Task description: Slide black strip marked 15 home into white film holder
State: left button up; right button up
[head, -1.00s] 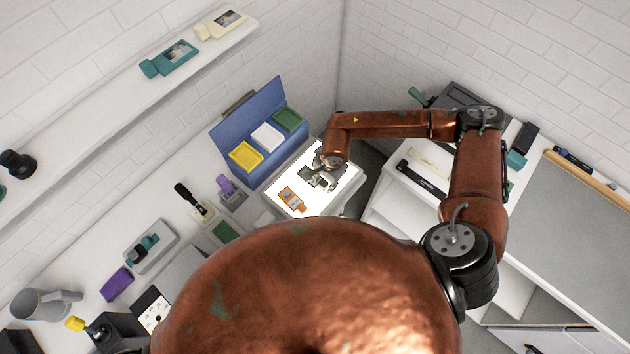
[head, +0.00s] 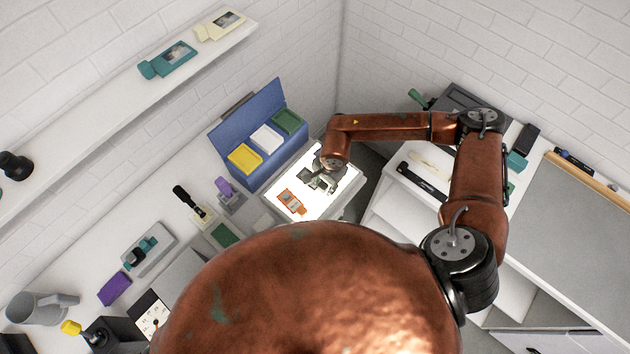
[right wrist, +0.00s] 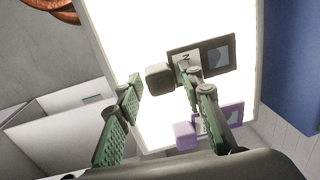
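My right gripper (head: 322,182) is over the lit white panel (head: 349,182). In the right wrist view its green-padded fingers (right wrist: 160,86) are spread apart, with nothing clearly gripped between them. A dark slide (right wrist: 218,55) with a grey block tab, a pale label and a picture window lies on the panel. The right finger partly covers it, and its mark is not readable as 15. On the right bench, a long black strip (head: 422,181) lies beside a long cream-white piece (head: 429,161). I cannot tell whether these are the named strip and holder. My left gripper is out of view.
An orange slide (head: 291,202) lies on the panel; a purple one (right wrist: 212,124) shows in the wrist view. A blue case (head: 234,151) with yellow, white and green trays stands at the panel's left. My copper body hides the lower middle.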

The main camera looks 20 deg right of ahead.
jog(key=shift+b, duration=0.35)
jog(key=shift+c, duration=0.2)
grip_shut()
dwell(0.5)
dwell(0.4)
jog(key=shift+r, duration=0.1)
jog(key=shift+w+r+g+h, duration=0.1)
jog(key=shift+r+g+h, duration=0.05)
jog(key=shift+g+h, duration=0.15)
dwell(0.3)
